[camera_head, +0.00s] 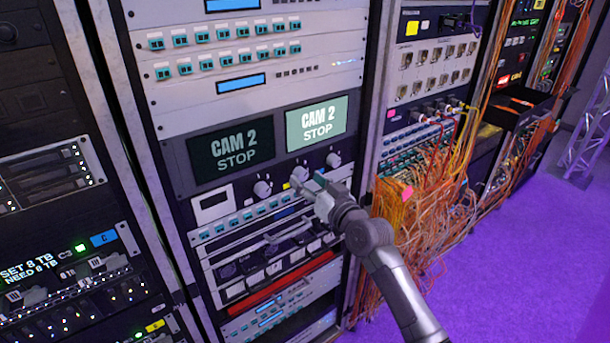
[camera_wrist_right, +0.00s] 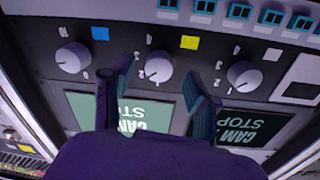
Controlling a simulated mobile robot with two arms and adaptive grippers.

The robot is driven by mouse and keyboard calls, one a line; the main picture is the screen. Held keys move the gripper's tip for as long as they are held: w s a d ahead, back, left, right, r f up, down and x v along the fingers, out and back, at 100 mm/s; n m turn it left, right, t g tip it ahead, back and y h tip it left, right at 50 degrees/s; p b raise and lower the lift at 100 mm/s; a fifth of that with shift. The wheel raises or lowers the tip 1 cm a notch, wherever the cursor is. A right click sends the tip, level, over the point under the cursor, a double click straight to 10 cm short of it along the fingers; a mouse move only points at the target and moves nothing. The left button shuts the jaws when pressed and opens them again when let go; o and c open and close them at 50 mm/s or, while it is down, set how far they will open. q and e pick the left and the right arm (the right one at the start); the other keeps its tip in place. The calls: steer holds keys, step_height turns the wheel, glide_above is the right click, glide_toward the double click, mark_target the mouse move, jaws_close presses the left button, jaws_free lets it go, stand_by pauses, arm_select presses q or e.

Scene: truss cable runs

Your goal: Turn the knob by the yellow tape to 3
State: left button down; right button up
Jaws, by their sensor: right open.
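The knob by the yellow tape (camera_wrist_right: 158,66) is white and the middle one of three in the wrist view, which shows the panel upside down. Its yellow tape (camera_wrist_right: 189,42) is just above and right of it there. Numbers ring the knob; I cannot clearly tell which one it points to. My right gripper (camera_wrist_right: 157,72) is open, one finger on each side of this knob; I cannot tell whether they touch it. In the head view the right gripper (camera_head: 311,184) is at the panel, beside the middle knob (camera_head: 299,173) and yellow tape (camera_head: 286,186). My left gripper is not in view.
Another knob stands on each side: one with blue tape (camera_wrist_right: 72,57), one with white tape (camera_wrist_right: 243,76). Two CAM 2 STOP screens (camera_head: 317,123) sit above the knobs in the head view. Orange cables (camera_head: 430,195) hang at the right rack. Purple floor (camera_head: 530,260) is open at right.

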steer(key=shift+x, duration=0.9)
jaws_close()
steer(key=shift+m, duration=0.3)
steer(key=m+p, duration=0.1)
steer(key=m, duration=0.3)
steer(key=shift+r+m, duration=0.1)
steer(key=shift+m, duration=0.2)
steer(key=shift+d+m+g+p, duration=0.1)
steer(key=shift+m+g+p, duration=0.4)
steer(key=shift+m, duration=1.6)
